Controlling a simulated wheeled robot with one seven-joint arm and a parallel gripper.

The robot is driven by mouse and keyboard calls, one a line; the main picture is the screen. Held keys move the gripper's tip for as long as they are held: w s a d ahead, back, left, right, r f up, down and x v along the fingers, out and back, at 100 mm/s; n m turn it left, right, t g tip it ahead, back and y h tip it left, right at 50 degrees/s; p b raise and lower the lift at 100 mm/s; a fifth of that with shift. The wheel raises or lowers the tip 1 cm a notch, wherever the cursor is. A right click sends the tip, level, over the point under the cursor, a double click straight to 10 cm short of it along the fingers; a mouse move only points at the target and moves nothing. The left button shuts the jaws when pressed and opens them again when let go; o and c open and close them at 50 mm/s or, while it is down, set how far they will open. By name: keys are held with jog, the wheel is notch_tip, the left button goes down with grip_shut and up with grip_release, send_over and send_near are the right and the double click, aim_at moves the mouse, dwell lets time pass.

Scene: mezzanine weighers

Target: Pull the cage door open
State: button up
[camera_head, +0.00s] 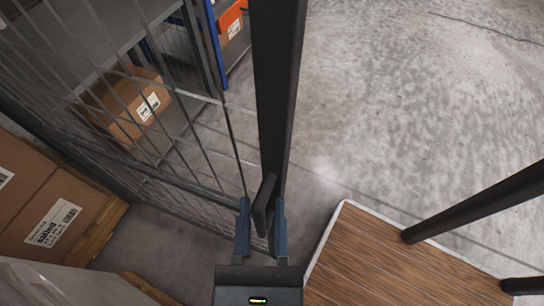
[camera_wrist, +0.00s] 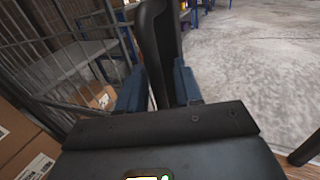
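The cage door's dark upright edge post (camera_head: 278,90) runs down the middle of the head view, with a black handle (camera_head: 264,205) near its lower end. The handle also stands in the middle of the wrist view (camera_wrist: 157,60). My gripper (camera_head: 261,222) has its blue fingers on either side of the handle. In the wrist view my gripper (camera_wrist: 160,88) also straddles it. A narrow gap seems to show beside the left finger, so the fingers look open around the handle. Contact at the right finger is unclear. Grey wire mesh (camera_head: 190,150) lies left of the post.
Behind the mesh, a cardboard box (camera_head: 128,105) sits by grey shelving. Labelled cartons (camera_head: 45,205) stand at the lower left on a pallet. A wooden platform (camera_head: 375,265) with dark posts (camera_head: 475,203) is at the lower right. Bare concrete floor (camera_head: 410,90) is clear at the upper right.

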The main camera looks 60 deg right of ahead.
aim_at(261, 219)
jog(key=shift+r, duration=0.15)
jog(key=shift+r, duration=0.35)
notch_tip(261, 219, up, 3)
jog(key=shift+f+p, duration=0.1)
jog(key=shift+p, duration=0.3)
jog(key=s+d+r+p, duration=0.1)
jog(key=s+d+r, duration=0.3)
jog(key=d+r, duration=0.3)
jog(key=d, duration=0.4)
